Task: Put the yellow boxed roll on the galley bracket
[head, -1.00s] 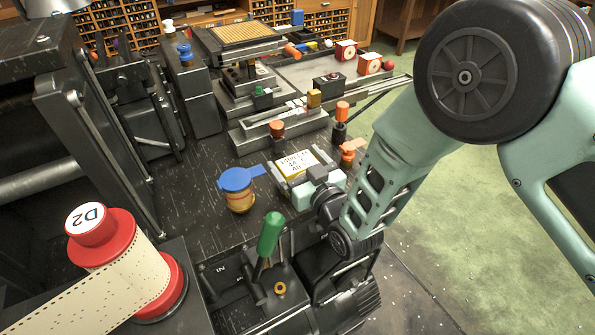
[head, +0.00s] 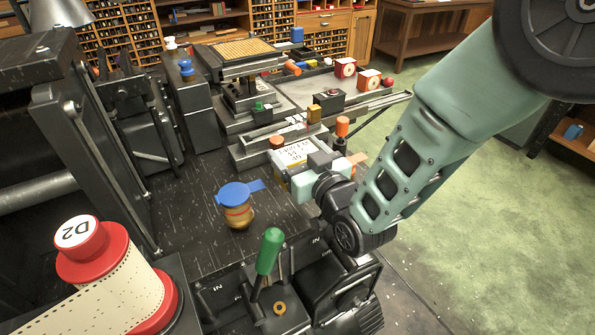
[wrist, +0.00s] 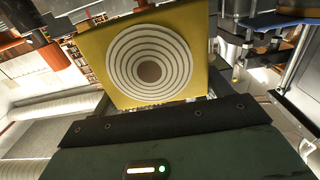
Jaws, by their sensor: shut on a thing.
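The yellow boxed roll (wrist: 110,50) shows in the wrist view as a yellow box face with pale rings around a brown centre. In the head view, its white labelled face (head: 291,154) is tilted towards the camera, with a yellow edge. My gripper (head: 311,180) is shut on the box at its right side, over the right part of the dark bench; the fingertips are partly hidden. A grey stepped metal fixture (head: 245,152) stands just behind the box. I cannot tell for certain which part is the galley bracket.
A blue-lidded amber jar (head: 237,212) stands left of my gripper. A green-handled lever (head: 268,250) rises in front. An orange-topped post (head: 342,127) is close behind my gripper. A red spool (head: 90,250) marked D2 is at front left. The bench's middle left is clear.

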